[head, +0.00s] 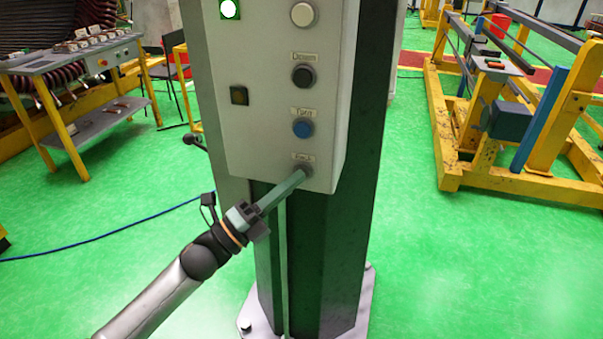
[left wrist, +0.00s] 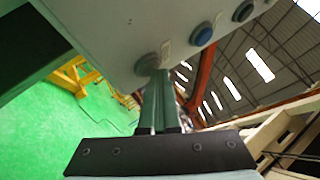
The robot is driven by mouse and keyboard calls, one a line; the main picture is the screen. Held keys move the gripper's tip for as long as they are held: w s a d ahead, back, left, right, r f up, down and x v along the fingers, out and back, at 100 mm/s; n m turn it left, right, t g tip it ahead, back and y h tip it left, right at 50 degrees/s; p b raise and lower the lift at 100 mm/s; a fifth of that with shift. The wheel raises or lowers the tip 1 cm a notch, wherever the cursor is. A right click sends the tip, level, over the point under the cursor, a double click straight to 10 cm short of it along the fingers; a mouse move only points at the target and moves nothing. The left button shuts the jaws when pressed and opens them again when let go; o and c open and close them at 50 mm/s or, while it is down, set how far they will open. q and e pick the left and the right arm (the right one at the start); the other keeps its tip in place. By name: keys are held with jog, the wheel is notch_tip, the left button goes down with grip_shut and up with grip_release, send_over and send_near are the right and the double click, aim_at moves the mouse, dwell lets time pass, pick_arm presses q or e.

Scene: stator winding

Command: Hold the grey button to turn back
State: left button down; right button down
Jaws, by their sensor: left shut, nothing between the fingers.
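The grey button (head: 302,168) is the lowest one on the light control box (head: 267,128), under a small label. My left gripper (head: 303,174) is shut and empty, and its fingertips are at the grey button, covering part of it. In the left wrist view the shut fingers (left wrist: 157,75) reach up to the grey button (left wrist: 146,63) and appear to touch it. I cannot tell how far the button is pressed in. My right gripper is not in view.
Above are a blue button (head: 303,129), a black button (head: 303,76) and a white button (head: 302,14). A lit green lamp (head: 230,9) is at the top left. A yellow frame (head: 450,150) stands at right, a work table (head: 72,62) at left. Green floor lies open between.

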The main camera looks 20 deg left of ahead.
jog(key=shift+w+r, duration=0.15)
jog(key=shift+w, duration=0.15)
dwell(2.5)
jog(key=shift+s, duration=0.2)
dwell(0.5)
pick_arm(q)
jog(key=shift+s, duration=0.75)
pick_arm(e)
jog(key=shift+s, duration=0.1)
pick_arm(q)
jog(key=s+p, duration=0.1)
jog(key=s, duration=0.4)
jog(key=shift+a, duration=0.15)
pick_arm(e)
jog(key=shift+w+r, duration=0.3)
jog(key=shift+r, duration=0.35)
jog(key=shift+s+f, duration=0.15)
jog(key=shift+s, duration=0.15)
